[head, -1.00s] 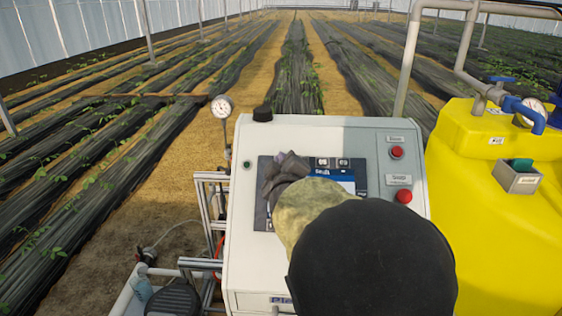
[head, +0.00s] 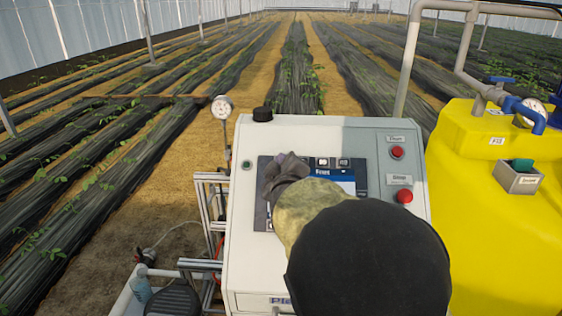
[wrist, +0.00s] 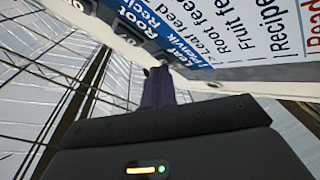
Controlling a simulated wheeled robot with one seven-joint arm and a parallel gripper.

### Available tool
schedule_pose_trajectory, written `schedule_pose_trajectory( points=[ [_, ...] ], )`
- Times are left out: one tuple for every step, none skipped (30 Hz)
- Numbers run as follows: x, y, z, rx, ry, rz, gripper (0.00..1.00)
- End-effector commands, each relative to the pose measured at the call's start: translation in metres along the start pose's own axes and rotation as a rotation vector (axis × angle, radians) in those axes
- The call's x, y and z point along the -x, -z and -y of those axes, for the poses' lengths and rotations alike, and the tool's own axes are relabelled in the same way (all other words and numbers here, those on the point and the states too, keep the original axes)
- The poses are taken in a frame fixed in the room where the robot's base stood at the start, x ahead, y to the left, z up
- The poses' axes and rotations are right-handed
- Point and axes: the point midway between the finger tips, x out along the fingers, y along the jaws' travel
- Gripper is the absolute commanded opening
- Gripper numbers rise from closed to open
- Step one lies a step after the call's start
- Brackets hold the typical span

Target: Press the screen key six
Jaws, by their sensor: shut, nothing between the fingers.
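The screen (head: 343,186) is set in a dark panel on the sloped console (head: 385,175). My gripper (head: 283,168) is shut and empty over the panel's upper left. In the wrist view my gripper (wrist: 158,78) reaches toward the screen's edge near the keys; contact cannot be told. I cannot pick out key six; my gripper and arm cover much of the panel.
Two red buttons (head: 397,152) (head: 404,196) sit on the console's right side. A black knob (head: 262,114) stands on its top edge. A gauge (head: 222,107) is left of it. A yellow tank (head: 500,220) stands close on the right.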

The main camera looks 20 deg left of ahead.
Motion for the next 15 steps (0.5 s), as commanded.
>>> schedule_pose_trajectory(
  points=[
    [0.0, -0.001, 0.0, 0.0, 0.001, 0.001, 0.0],
    [0.0, 0.0, 0.0, 0.0, 0.001, 0.001, 0.0],
    [0.001, 0.0, -0.001, 0.0, 0.001, 0.001, 0.0],
    [0.001, 0.001, -0.001, 0.0, 0.001, 0.001, 0.0],
    [0.002, 0.002, -0.002, 0.0, 0.001, 0.001, 0.0],
    [0.003, 0.003, -0.003, 0.0, 0.001, 0.0, 0.0],
    [0.004, 0.004, -0.004, 0.0, 0.001, 0.0, 0.0],
    [0.005, 0.005, -0.005, 0.0, 0.001, 0.0, 0.0],
    [0.006, 0.006, -0.006, 0.0, 0.001, 0.0, 0.0],
    [0.007, 0.006, -0.007, 0.0, 0.001, 0.0, 0.0],
    [0.009, 0.007, -0.007, 0.0, 0.001, 0.0, 0.0],
    [0.009, 0.007, -0.008, -0.001, 0.001, 0.0, 0.0],
    [0.01, 0.008, -0.008, -0.001, 0.001, 0.001, 0.0],
    [0.01, 0.008, -0.008, -0.001, 0.001, 0.001, 0.0],
    [0.011, 0.008, -0.008, 0.0, 0.001, 0.001, 0.0]
  ],
)
